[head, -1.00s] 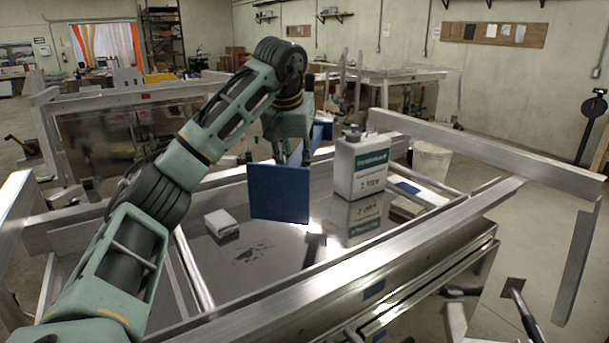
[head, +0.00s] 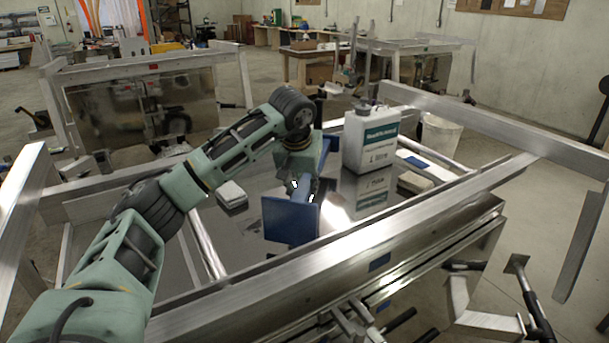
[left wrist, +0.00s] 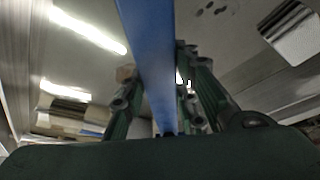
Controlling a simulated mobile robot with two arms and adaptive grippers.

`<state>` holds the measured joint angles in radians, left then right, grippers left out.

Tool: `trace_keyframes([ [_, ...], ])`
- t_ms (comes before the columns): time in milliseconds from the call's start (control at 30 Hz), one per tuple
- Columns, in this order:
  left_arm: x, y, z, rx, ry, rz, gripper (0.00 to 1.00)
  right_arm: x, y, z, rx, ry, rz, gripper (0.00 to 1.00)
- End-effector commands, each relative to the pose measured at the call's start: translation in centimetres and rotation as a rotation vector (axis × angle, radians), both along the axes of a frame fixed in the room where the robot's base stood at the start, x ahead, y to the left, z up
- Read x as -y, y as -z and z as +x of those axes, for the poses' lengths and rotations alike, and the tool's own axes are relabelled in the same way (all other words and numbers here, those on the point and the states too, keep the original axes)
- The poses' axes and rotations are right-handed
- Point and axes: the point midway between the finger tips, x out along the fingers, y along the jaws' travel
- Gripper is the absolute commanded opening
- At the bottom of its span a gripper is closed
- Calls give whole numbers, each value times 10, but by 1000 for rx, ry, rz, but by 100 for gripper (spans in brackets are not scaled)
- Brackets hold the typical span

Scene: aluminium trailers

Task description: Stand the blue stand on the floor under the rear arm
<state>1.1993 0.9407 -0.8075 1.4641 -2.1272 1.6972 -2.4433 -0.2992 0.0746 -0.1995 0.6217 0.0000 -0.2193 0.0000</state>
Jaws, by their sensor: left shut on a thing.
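My left gripper (head: 306,186) is shut on the blue stand and holds it above the shiny trailer bed (head: 250,255). The stand's square blue plate (head: 290,220) faces me, near the bed's front rail. Part of its blue post (head: 330,147) shows behind my gripper. In the left wrist view the blue post (left wrist: 150,60) runs between the two fingers (left wrist: 160,110). An aluminium arm (head: 500,132) sticks out at the right of the trailer, with a plate hanging from its end; I cannot tell if it is the rear arm. My right gripper is not in view.
A white canister (head: 369,143) stands on the bed right of the stand. A small white block (head: 231,194) lies left of it. The thick front rail (head: 370,240) lies between the bed and the near side. Bare floor (head: 535,225) shows at the right.

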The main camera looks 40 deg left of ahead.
Motion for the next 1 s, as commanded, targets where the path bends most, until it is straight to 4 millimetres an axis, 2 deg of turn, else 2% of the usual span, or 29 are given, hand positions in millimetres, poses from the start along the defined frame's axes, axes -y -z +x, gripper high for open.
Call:
trace_keyframes([
  [200,-1,13,2,15,-1,-1,0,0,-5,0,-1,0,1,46],
  [467,0,16,2,17,1,-1,0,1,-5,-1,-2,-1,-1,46],
  [500,0,24,0,-1,1,0,28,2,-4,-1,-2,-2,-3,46],
  [700,0,23,0,-1,1,0,46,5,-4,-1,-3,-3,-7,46],
  [1000,0,23,0,0,1,-1,46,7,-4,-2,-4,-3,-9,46],
])
